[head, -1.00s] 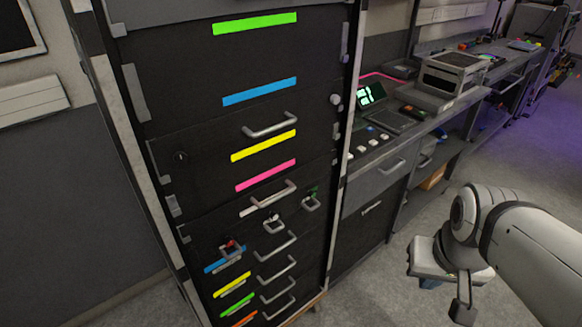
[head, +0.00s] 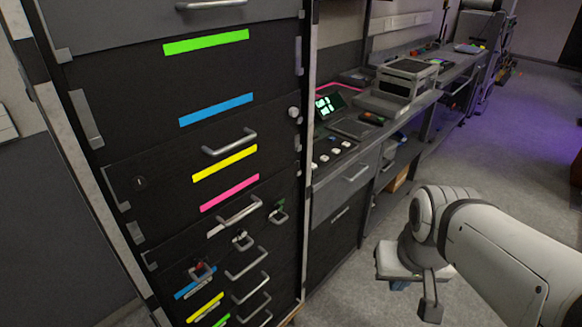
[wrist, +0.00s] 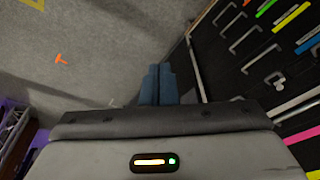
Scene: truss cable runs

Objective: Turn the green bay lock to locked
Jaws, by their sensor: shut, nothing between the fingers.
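A small lock with a green part and a grey loop (head: 278,210) sits at the right of the dark cabinet's lower front in the head view. A similar one with a white part (head: 241,238) and one with a red part (head: 199,269) sit lower left. I cannot tell the green one's turn position. A green label strip (head: 206,42) is on an upper bay. My gripper (head: 399,286) hangs low, right of the cabinet and apart from it. In the wrist view its blue fingers (wrist: 159,84) are together and empty, above the floor.
The cabinet has several drawer handles (head: 229,141) and a round knob (head: 293,112). A bench (head: 345,180) with a small green screen (head: 328,106) and a metal box (head: 405,78) stands right of it. In the wrist view, the cabinet front (wrist: 230,75) is right of the fingers.

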